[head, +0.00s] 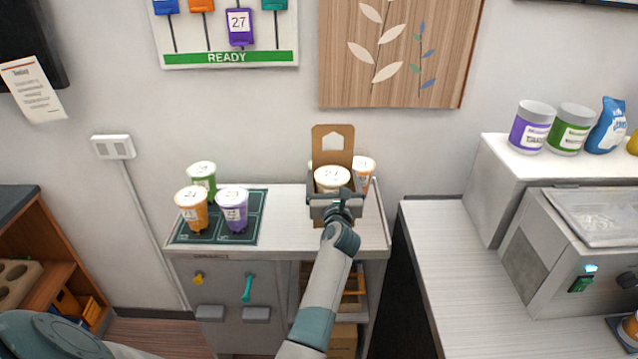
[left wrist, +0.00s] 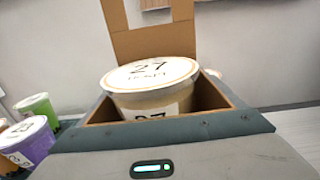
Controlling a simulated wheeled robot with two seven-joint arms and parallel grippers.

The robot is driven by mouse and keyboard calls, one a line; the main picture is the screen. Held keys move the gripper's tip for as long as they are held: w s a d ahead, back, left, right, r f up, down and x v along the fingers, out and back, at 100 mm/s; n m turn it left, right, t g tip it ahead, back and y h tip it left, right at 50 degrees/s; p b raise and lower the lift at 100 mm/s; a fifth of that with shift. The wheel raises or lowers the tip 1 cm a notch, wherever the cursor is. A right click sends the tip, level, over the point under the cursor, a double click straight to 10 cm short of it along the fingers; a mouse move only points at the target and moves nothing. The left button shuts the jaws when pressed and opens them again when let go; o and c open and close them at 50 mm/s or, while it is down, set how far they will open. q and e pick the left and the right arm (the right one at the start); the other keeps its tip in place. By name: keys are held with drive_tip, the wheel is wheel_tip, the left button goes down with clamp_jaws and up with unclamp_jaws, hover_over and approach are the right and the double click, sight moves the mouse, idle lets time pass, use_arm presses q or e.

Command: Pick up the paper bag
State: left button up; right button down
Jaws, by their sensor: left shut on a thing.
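The brown paper bag (head: 345,133), a carrier with a tall back and a cut-out handle hole, stands at the right of the white counter. Its back panel (left wrist: 150,42) also shows in the left wrist view. A white-lidded cup marked 27 (head: 332,178) sits in it, slightly tilted in the left wrist view (left wrist: 150,80). My left gripper (head: 335,205) is shut on the front of the bag, with its jaws spanning the bag's width. The bag's lower part is mostly hidden by my gripper. I cannot tell whether its bottom touches the counter. My right gripper is not in view.
An orange-labelled cup (head: 366,172) shows behind the bag's right side. The wall is close behind. A machine (head: 560,262) stands on the right counter.

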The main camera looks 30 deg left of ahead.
sight(343, 176)
use_arm(q)
drive_tip(key=shift+s+d+r+b, duration=0.1)
drive_tip(key=shift+d+r+b, duration=0.1)
drive_tip(key=shift+d+r, duration=0.55)
drive_tip(key=shift+s+d+r+b, duration=0.15)
drive_tip(key=shift+d+r, duration=0.25)
drive_tip(key=shift+d, duration=0.55)
drive_tip(key=shift+s+f+b, duration=0.4)
drive_tip(key=shift+s+f, duration=0.05)
drive_tip(key=s+d+f+m+t+h+b, duration=0.1)
drive_tip(key=s+d+f+m+h+b, duration=0.1)
drive_tip(key=s, duration=0.8)
drive_tip(key=s+d+f+m+t+h+b, duration=0.1)
drive_tip(key=s+d+f+m+h+b, duration=0.1)
drive_tip(key=s+d+f+h+b, duration=0.2)
drive_tip(key=s+d+f+m+t+h+b, duration=0.1)
drive_tip(key=s+d+f+h+b, duration=0.3)
drive_tip(key=s, duration=1.2)
drive_tip(key=d+f+m+b, duration=0.1)
drive_tip(key=d+f, duration=0.2)
drive_tip(key=d, duration=0.2)
drive_tip(key=shift+d+m+b, duration=0.35)
drive_tip(key=shift+m+b, duration=0.05)
drive_tip(key=shift+s, duration=0.1)
